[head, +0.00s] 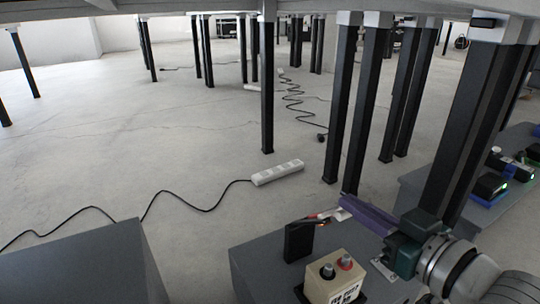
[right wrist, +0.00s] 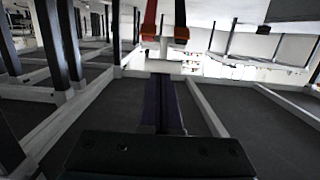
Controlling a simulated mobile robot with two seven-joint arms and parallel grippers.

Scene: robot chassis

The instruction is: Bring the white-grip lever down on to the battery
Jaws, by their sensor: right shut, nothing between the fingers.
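A beige battery (head: 338,286) with a grey and a red terminal on top and a printed label stands on a dark grey block at the lower right of the head view. A small lever with a white grip (head: 326,214) and a reddish part sits above and behind it, near the top of a black upright block (head: 299,241). My right gripper (head: 345,204), with purple fingers, is shut and empty, its tips close to the lever; touching or apart I cannot tell. My left gripper is not in view.
Dark posts (head: 455,120) rise close behind my right arm. A grey bench (head: 420,170) with several small devices is at the right. A white power strip (head: 278,173) with a black cable lies on the floor. A grey block (head: 80,265) is at the lower left.

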